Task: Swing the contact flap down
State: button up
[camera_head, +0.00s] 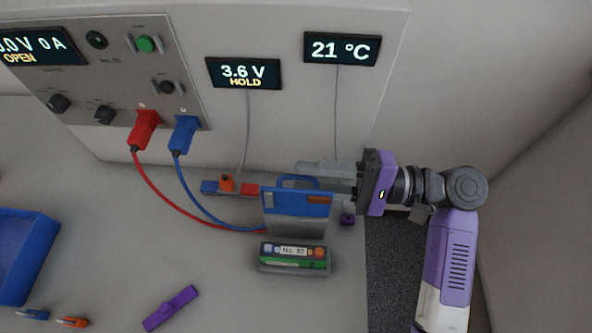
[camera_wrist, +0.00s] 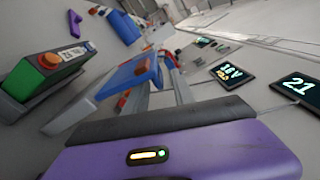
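The contact flap (camera_head: 297,208) stands up behind the battery holder, blue along its top with a blue handle loop (camera_head: 300,180). It shows in the wrist view (camera_wrist: 125,80) with its orange end. A green battery labelled "No." (camera_head: 292,253) lies in a grey holder (camera_head: 292,268) in front of the flap; the battery also shows in the wrist view (camera_wrist: 42,76). My gripper (camera_head: 308,176) reaches in from the right, its two fingers apart, near the handle loop and the flap's top. Whether the fingers touch the flap, I cannot tell.
Red (camera_head: 144,128) and blue (camera_head: 183,134) plugs sit in the cycler panel, their cables running towards the flap. A purple bar (camera_head: 171,308) and a blue tray (camera_head: 24,256) lie at left. The bench in front of the holder is clear. Displays read 3.6 V HOLD and 21 °C.

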jog(key=shift+a, duration=1.15)
grip_shut()
jog(key=shift+w+r, duration=0.1)
dwell(0.5)
